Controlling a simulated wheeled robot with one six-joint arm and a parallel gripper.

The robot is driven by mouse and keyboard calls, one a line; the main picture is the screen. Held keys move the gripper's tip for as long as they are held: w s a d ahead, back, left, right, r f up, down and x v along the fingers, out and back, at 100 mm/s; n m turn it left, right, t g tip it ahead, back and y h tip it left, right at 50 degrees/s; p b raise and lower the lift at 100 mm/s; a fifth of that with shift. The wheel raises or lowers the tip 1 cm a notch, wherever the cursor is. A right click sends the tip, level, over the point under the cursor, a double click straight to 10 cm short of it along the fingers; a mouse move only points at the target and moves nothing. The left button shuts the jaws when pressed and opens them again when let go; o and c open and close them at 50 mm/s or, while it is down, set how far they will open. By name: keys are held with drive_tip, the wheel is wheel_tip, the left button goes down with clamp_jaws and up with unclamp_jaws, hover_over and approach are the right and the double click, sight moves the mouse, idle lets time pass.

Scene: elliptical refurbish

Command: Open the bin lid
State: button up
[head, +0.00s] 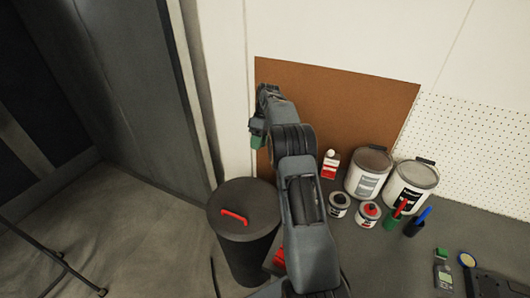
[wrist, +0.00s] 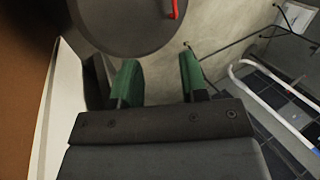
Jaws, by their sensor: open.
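The bin (head: 245,255) is dark grey and round, and stands on the floor left of the bench. Its flat lid (head: 260,199) is on, with a red handle (head: 234,217) on top. In the wrist view the lid (wrist: 115,22) shows at the top, and its red handle (wrist: 175,9) is partly cut off by the frame edge. My gripper (wrist: 158,80) has two green fingers spread apart with nothing between them. In the head view my gripper (head: 257,134) is raised above and behind the bin, near the brown board, apart from the lid.
The bench (head: 390,262) on the right holds several paint cans, such as a large can (head: 368,172), and a red-and-white bottle (head: 330,164). A brown board (head: 340,100) leans at the wall behind. Floor (head: 120,225) left of the bin is open.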

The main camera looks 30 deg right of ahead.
drive_tip(key=s+a+r+b, duration=0.2)
drive_tip(key=s+r, duration=0.4)
drive_tip(key=s, duration=0.4)
drive_tip(key=shift+s+a+b, duration=0.2)
drive_tip(key=shift+b, duration=0.55)
